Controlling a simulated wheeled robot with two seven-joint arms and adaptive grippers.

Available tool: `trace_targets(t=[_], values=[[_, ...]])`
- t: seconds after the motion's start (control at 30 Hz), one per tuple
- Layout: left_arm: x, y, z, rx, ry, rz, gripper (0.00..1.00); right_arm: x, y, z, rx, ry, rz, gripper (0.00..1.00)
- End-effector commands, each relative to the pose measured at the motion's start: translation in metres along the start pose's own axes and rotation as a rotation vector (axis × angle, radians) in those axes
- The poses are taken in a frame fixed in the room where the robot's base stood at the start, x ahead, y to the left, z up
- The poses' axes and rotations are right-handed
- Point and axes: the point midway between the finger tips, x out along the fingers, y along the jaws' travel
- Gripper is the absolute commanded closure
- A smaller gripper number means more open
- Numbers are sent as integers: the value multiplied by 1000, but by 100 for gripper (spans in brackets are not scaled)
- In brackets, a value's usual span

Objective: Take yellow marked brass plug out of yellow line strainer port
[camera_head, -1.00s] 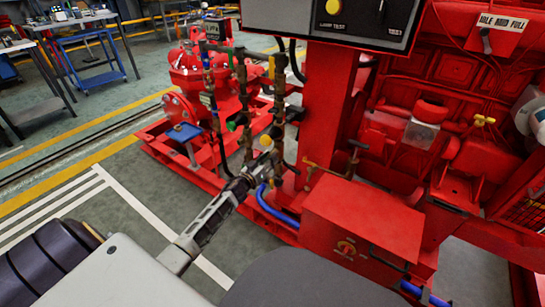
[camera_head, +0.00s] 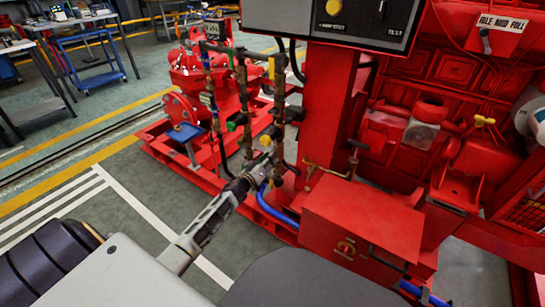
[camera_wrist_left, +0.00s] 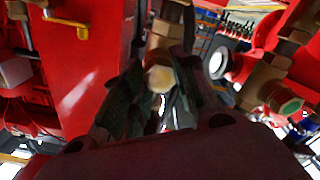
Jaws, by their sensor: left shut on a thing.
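The yellow marked brass plug (camera_wrist_left: 160,78) shows its yellowish hex face in the left wrist view, between the dark fingers of my left gripper (camera_wrist_left: 155,100). The gripper is shut on it. In the head view the plug (camera_head: 265,141) is a small yellow spot at the tip of my left gripper (camera_head: 262,158). The brass yellow line strainer (camera_wrist_left: 164,33) is right behind the plug. The fingers hide the plug's sides, and I cannot tell whether it is still seated in the port. My right gripper is not in view.
A neighbouring brass strainer with a green marked plug (camera_wrist_left: 290,106) is close on the right in the wrist view. A red box (camera_head: 360,220) stands right of my left gripper. A blue hose (camera_head: 275,207) runs just below it. Open floor lies to the left.

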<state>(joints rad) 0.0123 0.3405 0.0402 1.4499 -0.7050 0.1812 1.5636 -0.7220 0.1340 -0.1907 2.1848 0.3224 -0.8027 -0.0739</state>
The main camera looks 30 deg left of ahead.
Motion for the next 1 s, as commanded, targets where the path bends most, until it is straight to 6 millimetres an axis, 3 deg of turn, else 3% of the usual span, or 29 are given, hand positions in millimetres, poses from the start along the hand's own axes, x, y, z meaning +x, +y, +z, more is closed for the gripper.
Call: trace_targets(t=[0.83, 1.0], values=[[0, 0, 0, -3, 0, 1, 100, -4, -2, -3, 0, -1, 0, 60], [0, 0, 0, -70, 0, 1, 100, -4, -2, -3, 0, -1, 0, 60]])
